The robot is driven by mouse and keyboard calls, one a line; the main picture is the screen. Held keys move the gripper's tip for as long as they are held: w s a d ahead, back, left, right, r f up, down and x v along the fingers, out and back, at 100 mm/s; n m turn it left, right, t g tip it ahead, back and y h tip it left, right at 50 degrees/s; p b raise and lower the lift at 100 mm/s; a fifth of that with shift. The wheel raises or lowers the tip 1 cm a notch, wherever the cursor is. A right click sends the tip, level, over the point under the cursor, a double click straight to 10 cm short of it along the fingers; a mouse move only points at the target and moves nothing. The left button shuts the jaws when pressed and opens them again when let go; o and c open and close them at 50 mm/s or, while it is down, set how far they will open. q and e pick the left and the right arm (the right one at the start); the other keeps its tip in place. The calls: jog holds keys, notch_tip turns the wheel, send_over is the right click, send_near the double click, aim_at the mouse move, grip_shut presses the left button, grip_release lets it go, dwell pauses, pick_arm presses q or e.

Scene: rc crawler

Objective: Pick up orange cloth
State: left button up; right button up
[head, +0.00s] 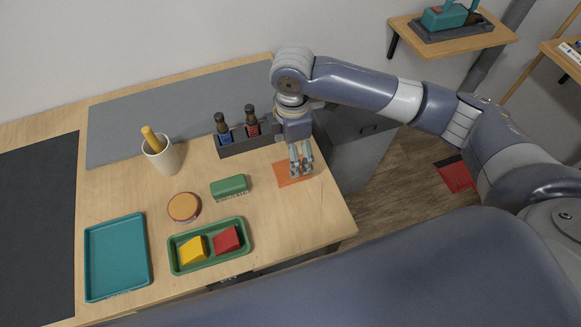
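The orange cloth (285,176) lies flat near the right edge of the wooden table. My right gripper (301,174) reaches in from the right and points down over the cloth, hiding its middle and part of its right side. The fingertips are at or just above the cloth; I cannot tell whether they touch it. The fingers look close together, but the gap between them is too small to judge. My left gripper is not in view.
A dark holder (234,148) with two bottles stands behind the cloth. A green brush (229,185), round orange-topped container (184,207), green tray (205,262) with yellow and red pieces, teal tray (117,257) and cup (164,160) stand leftward. Bare wood lies in front of the cloth.

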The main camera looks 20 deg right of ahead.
aim_at(280, 169)
jog(key=shift+a+f+p, duration=0.15)
jog(key=shift+f+p, duration=0.15)
jog(key=shift+f, duration=3.3)
jog(key=c, duration=1.1)
